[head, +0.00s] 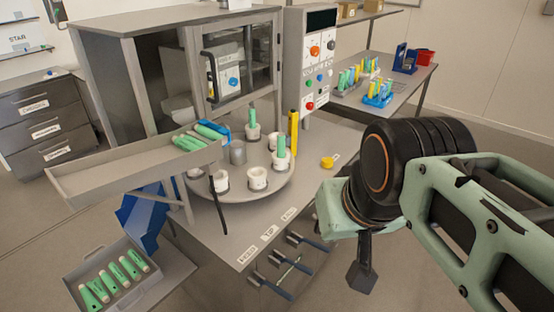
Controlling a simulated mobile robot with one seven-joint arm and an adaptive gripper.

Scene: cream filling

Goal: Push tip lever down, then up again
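Three dark levers stick out from the front side of the grey machine table, below three white labels. The middle label seems to read TIP (269,233), and the middle lever (293,265) lies below it. Another lever (308,241) is behind it and one (270,285) is nearer me. All three look similarly angled. My gripper (361,276) hangs at the right of the levers, pointing down, apart from them. Its dark fingers show as a single shape, so I cannot tell whether it is open or shut. I see nothing held in it.
A round turntable (222,205) with white cups and green tubes stands on the table. A sloped tray (110,177) holds green tubes at left. A grey box (75,268) with several tubes is at lower left. A control panel (318,75) stands behind. The floor right of the levers is clear.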

